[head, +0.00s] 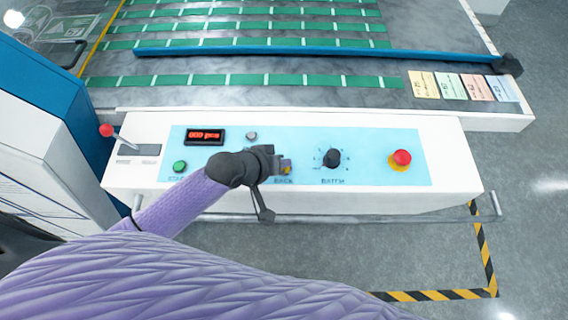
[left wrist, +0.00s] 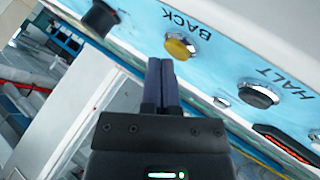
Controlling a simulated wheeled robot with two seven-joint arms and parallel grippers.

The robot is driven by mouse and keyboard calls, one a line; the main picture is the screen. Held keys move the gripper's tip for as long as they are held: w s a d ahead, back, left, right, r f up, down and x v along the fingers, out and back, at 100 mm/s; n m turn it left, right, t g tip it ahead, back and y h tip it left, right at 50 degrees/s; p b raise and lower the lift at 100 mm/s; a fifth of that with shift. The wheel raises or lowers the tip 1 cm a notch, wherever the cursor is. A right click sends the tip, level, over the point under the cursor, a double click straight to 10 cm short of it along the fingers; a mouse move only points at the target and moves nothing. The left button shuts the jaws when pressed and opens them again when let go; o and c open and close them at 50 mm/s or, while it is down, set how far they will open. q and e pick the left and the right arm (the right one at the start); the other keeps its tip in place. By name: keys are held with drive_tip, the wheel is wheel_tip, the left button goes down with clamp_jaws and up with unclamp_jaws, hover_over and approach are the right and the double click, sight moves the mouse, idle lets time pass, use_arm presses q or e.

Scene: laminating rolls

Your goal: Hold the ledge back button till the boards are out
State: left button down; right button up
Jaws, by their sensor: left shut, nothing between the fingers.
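The yellow back button (head: 287,169) is on the light blue control panel (head: 300,140); my left gripper partly covers it in the head view. In the left wrist view the yellow button (left wrist: 180,46) sits below the word BACK, just beyond my fingertips. My left gripper (head: 277,163) is shut and empty, its fingers together in the left wrist view (left wrist: 160,68). The tips are close beside the button; I cannot tell whether they touch it. A dark halt button (left wrist: 258,94) shows to the right there. My right gripper is not in view.
The panel also holds a green button (head: 180,166), red display (head: 205,136), black knob (head: 332,158) and red stop button (head: 401,158). A red-tipped lever (head: 106,130) stands left. A blue bar (head: 300,49) spans the bed of green strips (head: 300,80). A rail (head: 400,218) runs along the front.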

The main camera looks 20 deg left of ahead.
use_arm(q)
drive_tip(key=shift+f, duration=0.4)
idle(0.4)
idle(4.8)
drive_tip(key=shift+r+p, duration=0.8)
drive_tip(key=shift+r, duration=0.05)
wheel_tip(320, 180, up, 5)
drive_tip(key=p, duration=0.5)
drive_tip(key=shift+r+p, duration=0.15)
drive_tip(key=shift+p, duration=0.25)
